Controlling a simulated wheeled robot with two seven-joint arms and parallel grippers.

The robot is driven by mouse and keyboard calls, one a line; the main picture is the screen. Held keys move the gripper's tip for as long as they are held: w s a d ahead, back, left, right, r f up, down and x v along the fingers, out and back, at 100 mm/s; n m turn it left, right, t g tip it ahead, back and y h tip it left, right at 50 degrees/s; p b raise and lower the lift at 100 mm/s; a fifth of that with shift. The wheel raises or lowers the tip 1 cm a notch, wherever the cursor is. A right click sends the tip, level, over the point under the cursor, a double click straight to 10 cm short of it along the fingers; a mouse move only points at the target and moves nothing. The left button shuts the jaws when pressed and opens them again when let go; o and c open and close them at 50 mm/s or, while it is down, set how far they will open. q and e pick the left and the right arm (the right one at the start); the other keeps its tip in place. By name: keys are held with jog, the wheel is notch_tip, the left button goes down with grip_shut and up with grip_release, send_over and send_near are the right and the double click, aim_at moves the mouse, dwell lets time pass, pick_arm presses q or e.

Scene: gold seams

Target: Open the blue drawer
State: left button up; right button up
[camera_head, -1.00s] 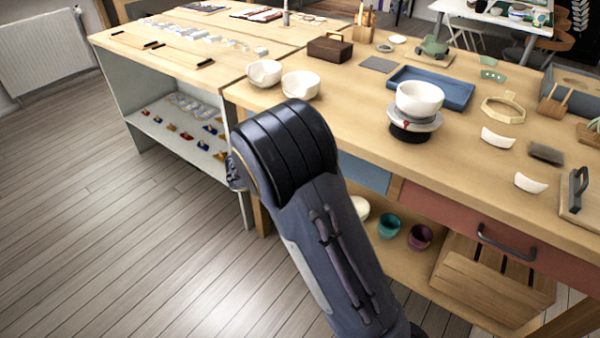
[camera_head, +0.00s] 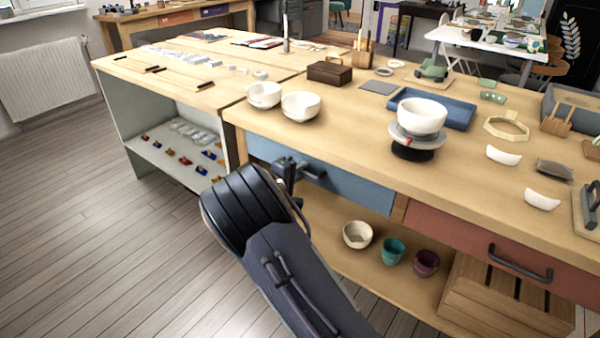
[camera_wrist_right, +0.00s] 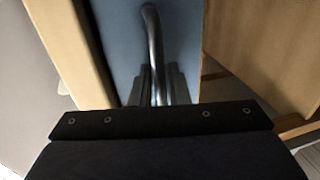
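The blue drawer (camera_head: 350,188) is in the front of the wooden workbench, and its front looks flush with the bench. Its dark bar handle (camera_head: 314,174) is partly hidden by my right gripper (camera_head: 290,168), which is at the handle's left part. In the right wrist view, the blue drawer front (camera_wrist_right: 118,45) fills the middle, and the handle (camera_wrist_right: 152,35) runs down between the two fingers of my right gripper (camera_wrist_right: 158,85). The fingers sit close on both sides of the handle and look shut on it. My left gripper is out of view.
A red drawer (camera_head: 450,232) is to the right of the blue one. Several bowls, including a teal cup (camera_head: 393,251), stand on the shelf below. White bowls (camera_head: 300,106) are on the benchtop above the drawer. The floor (camera_head: 100,240) at left is clear.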

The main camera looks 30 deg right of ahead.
grip_shut()
jog(key=shift+a, duration=0.1)
jog(key=f+v, duration=0.2)
jog(key=v, duration=1.1)
jog(key=f+v, duration=0.3)
jog(key=v, duration=1)
jog(key=shift+s+a, duration=0.2)
jog(key=shift+a, duration=0.3)
grip_release()
jog(key=shift+a+r, duration=0.1)
